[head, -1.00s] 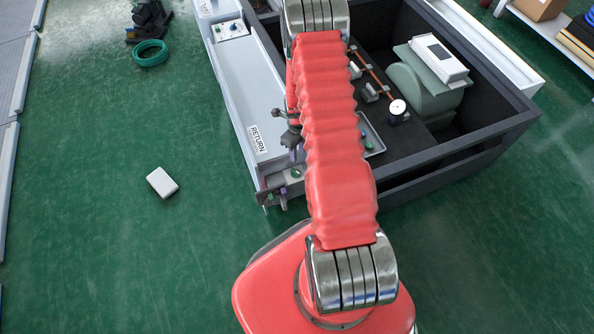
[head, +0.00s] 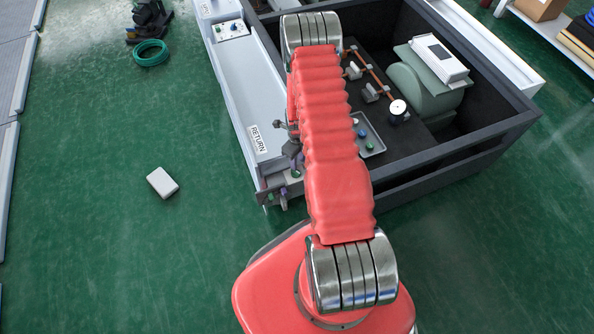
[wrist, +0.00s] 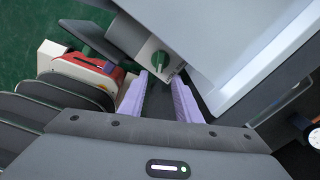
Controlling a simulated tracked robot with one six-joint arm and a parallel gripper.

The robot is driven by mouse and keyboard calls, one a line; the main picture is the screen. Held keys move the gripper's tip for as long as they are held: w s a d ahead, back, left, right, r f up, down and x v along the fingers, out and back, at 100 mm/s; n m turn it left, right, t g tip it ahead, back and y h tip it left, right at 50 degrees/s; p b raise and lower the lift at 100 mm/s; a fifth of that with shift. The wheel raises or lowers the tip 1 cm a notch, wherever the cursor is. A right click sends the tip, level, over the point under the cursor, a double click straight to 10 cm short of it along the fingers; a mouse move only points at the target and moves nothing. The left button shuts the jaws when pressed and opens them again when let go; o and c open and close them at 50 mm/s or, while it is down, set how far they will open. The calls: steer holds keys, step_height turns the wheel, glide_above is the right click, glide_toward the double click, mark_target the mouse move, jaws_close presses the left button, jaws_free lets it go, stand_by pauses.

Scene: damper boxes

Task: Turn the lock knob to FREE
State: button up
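The green lock knob (wrist: 160,60) sits on a grey plate at the top middle of the wrist view. Small lettering beside it is too small to read. In the head view the knob (head: 296,173) shows at the near end of the long pale panel, left of my arm. My gripper (wrist: 160,79) is open. Its two purple fingers are spread apart, with the knob just beyond their tips, near the gap between them. I cannot tell whether either finger touches it. In the head view my arm hides part of the gripper.
The pale RETURN panel (head: 240,90) runs along the left of the dark open box (head: 470,160). Inside are a grey tray (head: 374,149), a dial gauge (head: 397,107) and a green housing (head: 425,85).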

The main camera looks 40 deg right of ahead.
mark_target(297, 172)
steer(key=shift+f, duration=3.95)
jaws_close()
